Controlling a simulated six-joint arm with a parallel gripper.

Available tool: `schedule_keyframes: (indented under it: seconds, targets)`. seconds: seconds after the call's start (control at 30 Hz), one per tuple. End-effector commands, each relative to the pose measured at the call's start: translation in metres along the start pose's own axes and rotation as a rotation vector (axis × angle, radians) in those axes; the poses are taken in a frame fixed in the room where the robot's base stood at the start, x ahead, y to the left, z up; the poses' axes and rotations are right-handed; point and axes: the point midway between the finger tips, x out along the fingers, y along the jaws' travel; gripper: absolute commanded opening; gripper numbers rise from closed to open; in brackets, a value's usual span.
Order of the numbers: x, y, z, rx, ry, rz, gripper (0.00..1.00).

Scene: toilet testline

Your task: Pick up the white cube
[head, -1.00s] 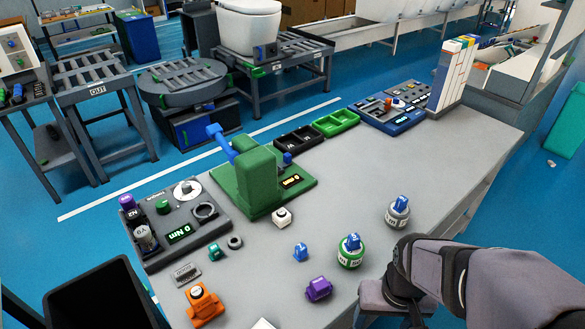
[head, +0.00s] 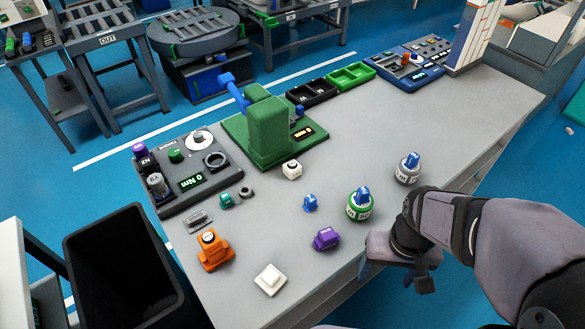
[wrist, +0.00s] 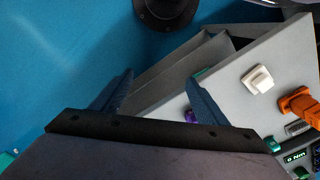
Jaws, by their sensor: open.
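Two white pieces lie on the grey bench, and I cannot tell for certain which is the white cube. A small white block with a dark round top (head: 291,169) stands just in front of the green fixture. A white piece with a square base and raised top (head: 270,279) lies near the front edge; it also shows in the wrist view (wrist: 257,79), right of my gripper. My gripper (wrist: 160,95) is open and empty, its two dark blue fingers apart, off the bench's edge over the blue floor. It touches neither white piece.
An orange part (head: 215,249), a purple part (head: 326,238), a small blue part (head: 310,203) and a green-and-white knob (head: 360,204) stand nearby. A grey-white knob (head: 407,168) is farther right. A black bin (head: 92,240) stands left of the bench.

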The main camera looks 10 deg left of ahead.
Motion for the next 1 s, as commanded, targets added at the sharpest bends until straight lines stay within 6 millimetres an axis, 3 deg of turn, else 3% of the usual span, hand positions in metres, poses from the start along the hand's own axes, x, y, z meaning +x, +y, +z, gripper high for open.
schedule_keyframes:
  seconds: [0.43,0.57,0.67,0.77,1.0]
  targets:
    - [0.000,0.000,0.000,0.000,0.001,-0.001,0.67]
    - [0.003,-0.008,-0.012,-0.009,0.027,-0.016,0.67]
    - [0.008,-0.025,-0.036,-0.025,0.087,-0.047,0.67]
    - [0.015,-0.055,-0.076,-0.044,0.188,-0.096,0.67]
    - [0.026,-0.156,-0.196,-0.053,0.538,-0.204,0.67]
